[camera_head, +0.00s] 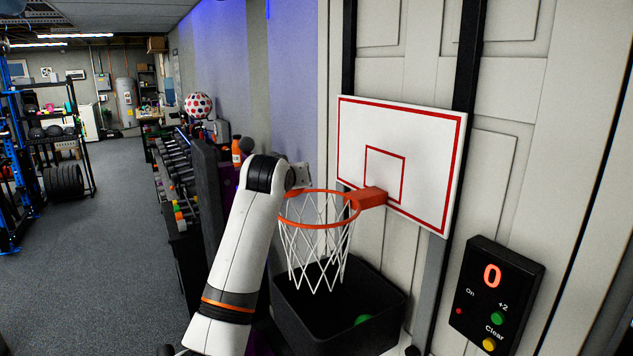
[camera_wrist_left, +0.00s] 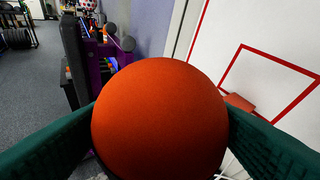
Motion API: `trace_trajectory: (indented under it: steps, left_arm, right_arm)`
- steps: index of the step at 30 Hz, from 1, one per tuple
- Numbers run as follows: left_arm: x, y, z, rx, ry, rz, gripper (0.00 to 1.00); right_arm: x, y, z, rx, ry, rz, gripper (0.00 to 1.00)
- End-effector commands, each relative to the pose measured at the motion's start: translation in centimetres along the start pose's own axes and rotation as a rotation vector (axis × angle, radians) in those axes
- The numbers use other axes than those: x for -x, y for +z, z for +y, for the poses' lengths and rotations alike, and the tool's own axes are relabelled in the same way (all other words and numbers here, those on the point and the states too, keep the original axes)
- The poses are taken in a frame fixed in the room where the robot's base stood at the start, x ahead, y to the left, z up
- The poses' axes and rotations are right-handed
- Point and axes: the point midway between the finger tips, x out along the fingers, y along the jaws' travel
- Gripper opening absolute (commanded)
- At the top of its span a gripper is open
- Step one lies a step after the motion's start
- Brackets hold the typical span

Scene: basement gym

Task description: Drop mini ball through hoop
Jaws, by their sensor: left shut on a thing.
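An orange mini ball (camera_wrist_left: 160,118) fills the middle of the left wrist view. My left gripper (camera_wrist_left: 160,130) is shut on it, with a green finger on either side. In the head view my left arm reaches up to the left side of the hoop (camera_head: 318,222), and the ball and fingers are hidden there. The orange rim with its white net (camera_head: 315,250) hangs from a white backboard (camera_head: 412,140) with red lines. The wrist view shows the backboard (camera_wrist_left: 275,50) to the right of the ball. My right gripper is not in view.
A black bin (camera_head: 340,325) stands below the net with something green (camera_head: 362,319) inside. A scoreboard (camera_head: 497,295) reading 0 is at the right. A dumbbell rack (camera_head: 176,175) and an orange bottle (camera_head: 237,151) stand behind the arm.

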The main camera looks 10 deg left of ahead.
Motion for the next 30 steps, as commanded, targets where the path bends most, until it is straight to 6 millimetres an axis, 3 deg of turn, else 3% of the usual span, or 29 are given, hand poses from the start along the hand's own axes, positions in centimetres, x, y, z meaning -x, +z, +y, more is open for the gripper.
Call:
trace_trajectory:
  steps: [15, 30]
  left_arm:
    - [-3.2, -0.6, -4.0, -0.001, 0.000, 0.000, 0.46]
    - [-4.2, -0.7, -5.3, -0.001, 0.000, -0.001, 0.46]
  right_arm:
    - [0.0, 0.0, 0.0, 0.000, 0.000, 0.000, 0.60]
    - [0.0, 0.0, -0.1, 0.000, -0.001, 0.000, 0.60]
